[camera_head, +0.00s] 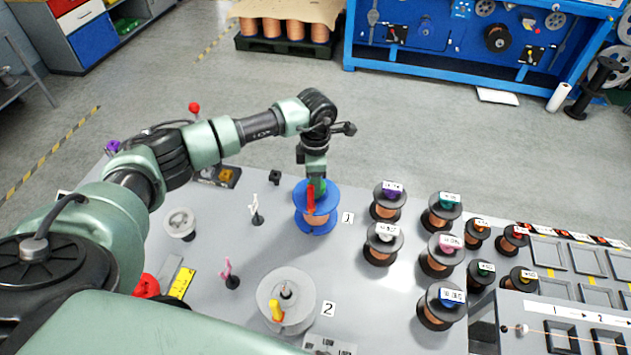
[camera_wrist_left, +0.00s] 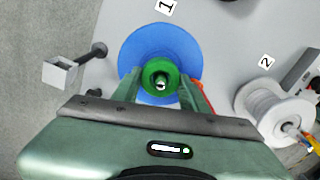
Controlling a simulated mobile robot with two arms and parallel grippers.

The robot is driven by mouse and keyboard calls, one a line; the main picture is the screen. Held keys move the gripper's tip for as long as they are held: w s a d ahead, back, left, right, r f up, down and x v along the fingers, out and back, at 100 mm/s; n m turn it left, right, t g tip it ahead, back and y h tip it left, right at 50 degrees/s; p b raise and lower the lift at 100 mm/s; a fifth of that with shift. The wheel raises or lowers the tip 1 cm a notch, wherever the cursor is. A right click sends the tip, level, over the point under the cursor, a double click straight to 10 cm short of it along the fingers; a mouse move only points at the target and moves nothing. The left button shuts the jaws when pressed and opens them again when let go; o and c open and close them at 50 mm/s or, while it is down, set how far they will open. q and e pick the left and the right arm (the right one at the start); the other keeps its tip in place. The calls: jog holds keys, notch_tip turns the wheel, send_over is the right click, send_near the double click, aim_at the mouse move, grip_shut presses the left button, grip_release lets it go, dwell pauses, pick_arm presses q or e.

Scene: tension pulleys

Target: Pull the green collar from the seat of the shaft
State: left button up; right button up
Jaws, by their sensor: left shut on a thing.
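The green collar (camera_wrist_left: 159,77) sits around the shaft on top of the blue spool in the left wrist view, with the shaft tip showing through its middle. In the head view a little of the collar (camera_head: 321,185) shows beside the red lever (camera_head: 310,197). The blue spool (camera_head: 322,222) with copper wire stands upright at the label 1; its blue flange also shows in the left wrist view (camera_wrist_left: 140,52). My left gripper (camera_wrist_left: 160,84) is shut on the collar, one finger on each side. My right gripper is not in view.
A white spool (camera_head: 300,290) with a yellow lever stands at label 2. Several copper spools stand to the right on the table. A small white post (camera_head: 255,208) and a pink post (camera_head: 230,272) stand left of the blue spool.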

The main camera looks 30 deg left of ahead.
pick_arm(q)
jog(key=shift+r+p, duration=0.4)
jog(key=shift+r, duration=0.5)
dwell(0.7)
jog(key=shift+r, duration=0.15)
jog(key=shift+r+p, duration=0.65)
jog(key=shift+r, duration=0.9)
jog(key=shift+r, duration=0.25)
jog(key=shift+r, duration=0.1)
jog(key=shift+r+p, duration=0.95)
jog(key=shift+r, duration=1)
